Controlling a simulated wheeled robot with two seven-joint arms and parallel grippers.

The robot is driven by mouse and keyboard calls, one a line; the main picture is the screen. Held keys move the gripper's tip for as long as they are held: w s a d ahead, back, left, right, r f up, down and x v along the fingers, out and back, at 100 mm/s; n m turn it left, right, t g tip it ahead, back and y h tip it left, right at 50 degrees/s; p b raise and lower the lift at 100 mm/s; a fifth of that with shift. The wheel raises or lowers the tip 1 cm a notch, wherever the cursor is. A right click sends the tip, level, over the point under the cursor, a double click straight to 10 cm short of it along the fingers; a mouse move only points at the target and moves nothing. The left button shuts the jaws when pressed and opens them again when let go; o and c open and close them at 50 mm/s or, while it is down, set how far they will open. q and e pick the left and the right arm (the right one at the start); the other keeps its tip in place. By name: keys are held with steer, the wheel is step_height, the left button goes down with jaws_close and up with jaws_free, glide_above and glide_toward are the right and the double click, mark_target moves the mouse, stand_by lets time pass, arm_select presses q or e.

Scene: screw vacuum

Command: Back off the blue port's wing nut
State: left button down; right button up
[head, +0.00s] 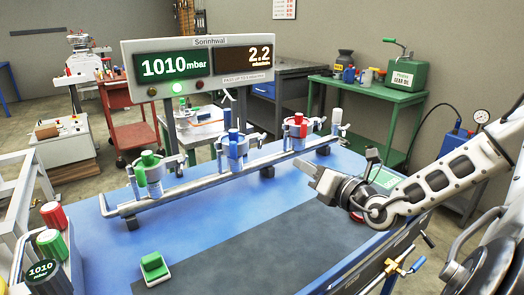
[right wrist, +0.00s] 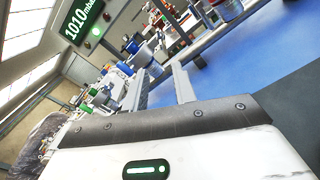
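The blue port (head: 235,147) stands upright in the middle of a metal pipe rail (head: 205,172), between the green port (head: 150,172) and the red port (head: 298,130). Metal clamp parts show at its sides, but its wing nut is too small to make out clearly. In the right wrist view a blue-topped fitting (right wrist: 143,54) shows beyond the fingers; it looks like the blue port. My right gripper (head: 316,178) is open and empty above the blue table, in front of and right of the blue port, clear of it. My left gripper is out of view.
A display panel (head: 200,65) reading 1010 mbar and 2.2 stands behind the rail. Red and green knobs (head: 52,216) are at left. The blue tabletop before the rail is mostly clear.

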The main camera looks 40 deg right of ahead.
mark_target(264, 141)
steer(key=w, duration=0.5)
steer(key=w+d+p, duration=0.1)
steer(key=w, duration=0.4)
steer(key=w+p, duration=0.1)
steer(key=w, duration=0.4)
steer(key=shift+w+d, duration=0.25)
steer(key=shift+d, duration=0.05)
jaws_close()
